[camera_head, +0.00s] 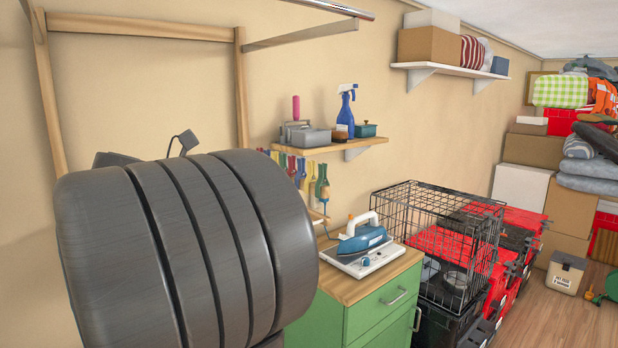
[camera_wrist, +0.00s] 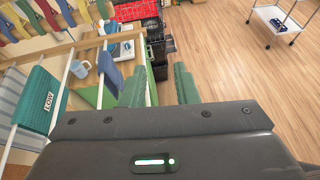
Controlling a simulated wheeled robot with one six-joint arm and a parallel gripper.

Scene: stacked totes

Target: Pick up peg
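Several coloured pegs (camera_head: 300,172) hang in a row below the wooden wall shelf in the head view, red, yellow, blue and green among them. Several long coloured shapes (camera_wrist: 45,14), which look like the same pegs seen close, hang at the upper left of the wrist view. I cannot tell which single peg is meant. My gripper (camera_wrist: 159,82) shows in the wrist view with its two green fingers apart and nothing between them. The pegs are to the left of and beyond the fingers, not touching them. My gripper cannot be made out in the head view.
A large dark grooved shape (camera_head: 180,250) blocks the left of the head view. A green cabinet (camera_head: 375,305) carries an iron (camera_head: 362,238). White rods with a teal cloth (camera_wrist: 42,98) stand left of the fingers. Open floor (camera_wrist: 220,50) lies to the right.

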